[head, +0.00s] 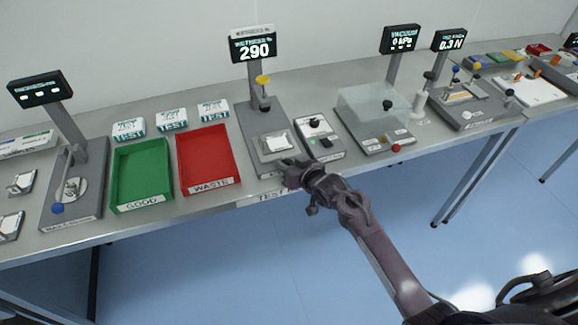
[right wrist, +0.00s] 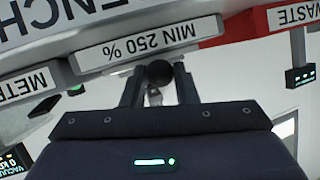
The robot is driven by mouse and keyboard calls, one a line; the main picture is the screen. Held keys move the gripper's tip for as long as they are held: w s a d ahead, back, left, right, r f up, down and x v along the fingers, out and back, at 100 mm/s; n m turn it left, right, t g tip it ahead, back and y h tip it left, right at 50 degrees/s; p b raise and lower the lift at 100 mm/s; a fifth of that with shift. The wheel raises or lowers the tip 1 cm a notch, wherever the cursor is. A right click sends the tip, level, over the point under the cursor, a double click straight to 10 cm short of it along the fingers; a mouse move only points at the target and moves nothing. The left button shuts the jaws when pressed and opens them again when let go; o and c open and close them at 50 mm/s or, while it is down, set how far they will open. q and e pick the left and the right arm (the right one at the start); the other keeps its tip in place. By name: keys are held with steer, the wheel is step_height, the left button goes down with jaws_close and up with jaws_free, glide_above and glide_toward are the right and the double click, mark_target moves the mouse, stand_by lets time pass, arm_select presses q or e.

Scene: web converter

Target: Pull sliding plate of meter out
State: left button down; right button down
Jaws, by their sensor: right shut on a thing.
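The wetness meter (head: 262,118) stands on the bench with a grey base, a yellow knob on its column and a display reading 290. Its sliding plate (head: 273,143) is a silver square with a white pad on it, low on the base. My right gripper (head: 287,166) is at the front edge of the meter. In the right wrist view its fingers (right wrist: 157,80) are shut on a dark round knob (right wrist: 158,73) in front of the "MIN 250 %" label (right wrist: 150,42). The gripper partly hides the meter's front in the head view. My left gripper is not in view.
A red waste tray (head: 206,150) and a green good tray (head: 140,172) stand left of the meter. A small box with a green light (head: 320,137) is close on the right. A clear-covered vacuum device (head: 378,118) stands further right. The floor in front of the bench is clear.

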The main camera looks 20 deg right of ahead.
steer(key=shift+w, duration=0.25)
steer(key=c, duration=1.4)
jaws_free()
steer(key=shift+o, duration=1.3)
steer(key=shift+s, duration=0.25)
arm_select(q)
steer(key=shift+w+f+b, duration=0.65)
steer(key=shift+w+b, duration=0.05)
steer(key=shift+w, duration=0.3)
arm_select(e)
steer(key=v, duration=0.7)
steer(key=shift+s+r, duration=0.15)
steer(key=shift+s, duration=0.1)
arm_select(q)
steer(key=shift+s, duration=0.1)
arm_select(e)
steer(key=shift+d, duration=0.1)
